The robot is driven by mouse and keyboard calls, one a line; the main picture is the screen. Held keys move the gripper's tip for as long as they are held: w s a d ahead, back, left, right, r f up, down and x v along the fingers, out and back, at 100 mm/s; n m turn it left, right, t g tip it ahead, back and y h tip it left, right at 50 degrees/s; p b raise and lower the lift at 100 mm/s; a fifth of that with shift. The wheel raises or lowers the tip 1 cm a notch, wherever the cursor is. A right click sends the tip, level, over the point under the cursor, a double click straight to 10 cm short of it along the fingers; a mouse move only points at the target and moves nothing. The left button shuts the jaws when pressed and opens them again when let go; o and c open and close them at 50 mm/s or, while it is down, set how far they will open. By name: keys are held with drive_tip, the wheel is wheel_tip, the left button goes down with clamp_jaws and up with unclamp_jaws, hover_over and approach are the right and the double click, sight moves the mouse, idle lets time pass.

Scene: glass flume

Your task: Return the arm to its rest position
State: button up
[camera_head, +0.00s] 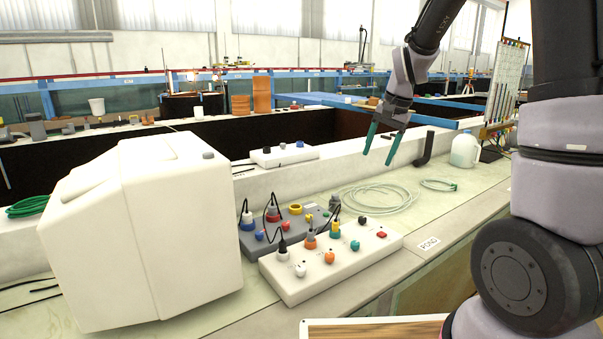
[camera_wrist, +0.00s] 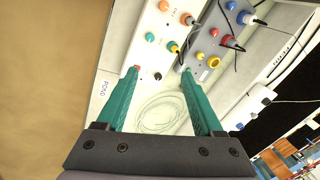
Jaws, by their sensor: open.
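My gripper (camera_head: 380,144) hangs from my arm above the bench, to the right of the control boxes, with its green fingers apart and nothing between them. In the wrist view my gripper (camera_wrist: 160,72) is also open, its two green fingers spread with empty bench and coiled tubing behind them. The fingers look clear of the bench and of the boxes. My arm reaches in from the right of the head view and bends down over the bench.
A white control box (camera_head: 330,270) and a grey one (camera_head: 262,240) carry plugs and knobs. A large white housing (camera_head: 140,230) stands left. Clear tubing (camera_head: 378,197), a black elbow pipe (camera_head: 425,150) and a translucent jug (camera_head: 464,150) lie right. A label (camera_head: 429,243) marks the bench edge.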

drive_tip(key=s+d+r+n+t, duration=0.1)
drive_tip(key=s+r+t, duration=0.1)
drive_tip(key=s+r, duration=0.5)
drive_tip(key=s+d+r+n+t, duration=0.2)
drive_tip(key=s+r, duration=0.5)
drive_tip(key=s, duration=0.8)
drive_tip(key=shift+s+d+t, duration=0.2)
drive_tip(key=shift+d+t, duration=0.05)
drive_tip(key=shift+t, duration=0.15)
